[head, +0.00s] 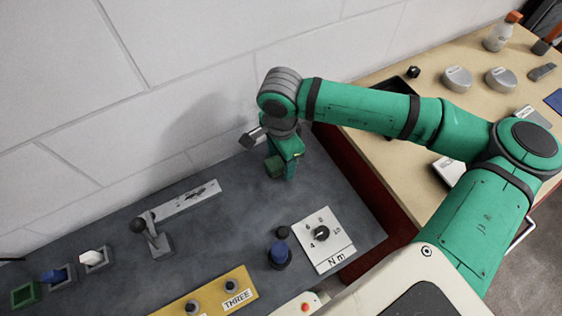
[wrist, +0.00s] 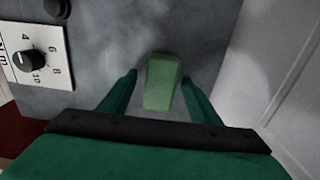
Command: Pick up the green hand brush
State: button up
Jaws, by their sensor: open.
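The green hand brush (wrist: 162,82) shows in the wrist view as a pale green, block-like shape on the grey worktop. It lies between the two fingers of my gripper (wrist: 159,80), which are open with a gap on each side of it. In the head view, the brush (head: 274,166) is a small green block near the wall, partly hidden by my gripper (head: 287,171), which points down right beside it. Whether the fingertips reach down level with the brush is hard to tell.
The white wall (head: 150,90) rises close behind my gripper. A lever (head: 147,230), a dial panel (head: 324,238), a blue button (head: 280,255) and a yellow panel (head: 215,293) stand on the worktop (head: 235,215). A wooden table (head: 405,155) with cans and bottles is at right.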

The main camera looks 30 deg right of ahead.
jog(key=shift+f, duration=0.25)
dwell(0.4)
jog(key=c, duration=1.2)
